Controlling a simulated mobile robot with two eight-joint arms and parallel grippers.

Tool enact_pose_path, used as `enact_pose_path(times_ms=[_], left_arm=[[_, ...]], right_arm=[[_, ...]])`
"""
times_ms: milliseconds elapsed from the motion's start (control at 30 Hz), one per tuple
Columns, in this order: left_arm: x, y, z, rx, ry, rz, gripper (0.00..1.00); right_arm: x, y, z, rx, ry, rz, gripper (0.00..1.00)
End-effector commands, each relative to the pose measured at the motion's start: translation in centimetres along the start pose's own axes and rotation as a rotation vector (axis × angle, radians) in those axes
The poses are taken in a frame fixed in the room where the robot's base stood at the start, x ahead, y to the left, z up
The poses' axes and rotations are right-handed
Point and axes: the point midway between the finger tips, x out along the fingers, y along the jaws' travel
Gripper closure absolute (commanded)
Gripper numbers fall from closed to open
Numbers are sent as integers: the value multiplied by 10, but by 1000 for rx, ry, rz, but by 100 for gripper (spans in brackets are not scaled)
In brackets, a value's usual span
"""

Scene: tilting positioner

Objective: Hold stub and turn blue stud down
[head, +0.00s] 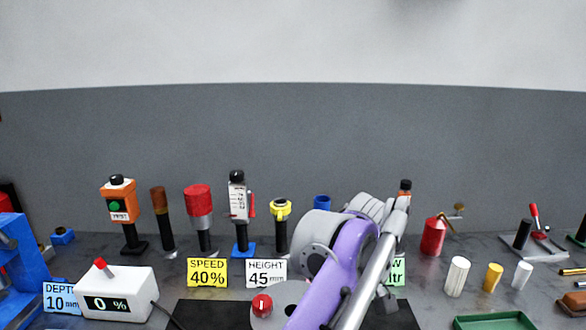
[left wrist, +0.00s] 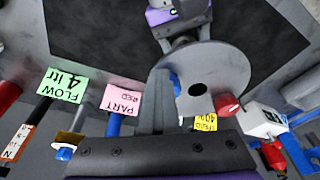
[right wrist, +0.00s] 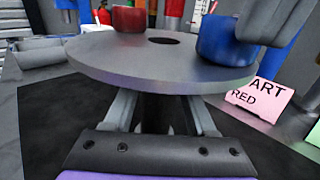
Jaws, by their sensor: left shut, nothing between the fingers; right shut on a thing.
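The grey disc (right wrist: 110,55) has a hole in its middle and carries a red stud (right wrist: 130,19) and a blue stud (right wrist: 228,42). In the right wrist view my right gripper (right wrist: 162,108) is below the disc, its fingers around the dark stub, which is mostly in shadow. My left gripper (left wrist: 156,88) is shut and empty. Its fingers are close beside the blue stud (left wrist: 175,84) and partly hide it; I cannot tell if they touch. In the head view the red stud (head: 262,304) shows, while my arms hide the blue stud.
A dark mat (head: 205,316) lies under the disc. A white box reading 0 % (head: 116,292) stands at left. Label cards, including SPEED 40% (head: 207,272), and several upright tools stand behind. Loose cylinders (head: 456,276) and a green tray (head: 495,321) are at right.

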Motion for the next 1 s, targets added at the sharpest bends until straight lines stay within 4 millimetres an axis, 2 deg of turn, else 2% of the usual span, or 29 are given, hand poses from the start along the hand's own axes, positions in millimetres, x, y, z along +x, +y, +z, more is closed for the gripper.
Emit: enact_pose_path(times_ms=[500,1000], left_arm=[[0,-17,-3,-4,4,-6,100],[-5,-18,4,-1,2,-4,100]], right_arm=[[-1,-1,0,2,0,-3,100],[-1,-1,0,1,0,-2,100]])
